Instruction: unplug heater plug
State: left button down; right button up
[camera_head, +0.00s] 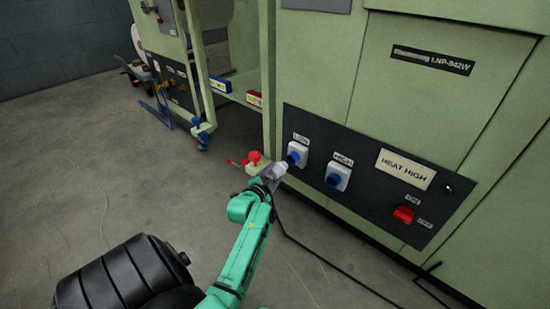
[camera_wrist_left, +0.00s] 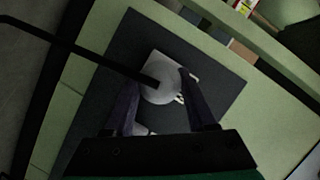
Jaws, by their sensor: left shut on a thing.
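A green heater cabinet (camera_head: 330,60) carries a black panel (camera_head: 365,215) with two white-and-blue sockets, the LOW socket (camera_head: 297,153) and the HIGH socket (camera_head: 338,176). My left gripper (camera_head: 274,174) is beside the LOW socket. In the left wrist view, its two dark fingers (camera_wrist_left: 160,102) are shut on the pale round plug (camera_wrist_left: 158,92), with a black cable (camera_wrist_left: 95,57) running from it. A white socket plate (camera_wrist_left: 172,65) shows behind the plug. I cannot tell whether the plug is seated or just clear of the socket. My right gripper is out of view.
A HEAT HIGH label (camera_head: 406,169) and a red switch (camera_head: 403,214) are to the right on the panel. The cable hangs to the concrete floor (camera_head: 110,190). Another green cabinet frame (camera_head: 165,45) stands at the back left. The floor on the left is open.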

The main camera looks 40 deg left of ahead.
pick_arm(q)
jog(key=shift+s+r+p, duration=0.1)
jog(key=shift+s+p, duration=0.8)
jog(key=shift+s, duration=0.55)
jog(key=s+p, duration=0.2)
jog(key=s, duration=0.4)
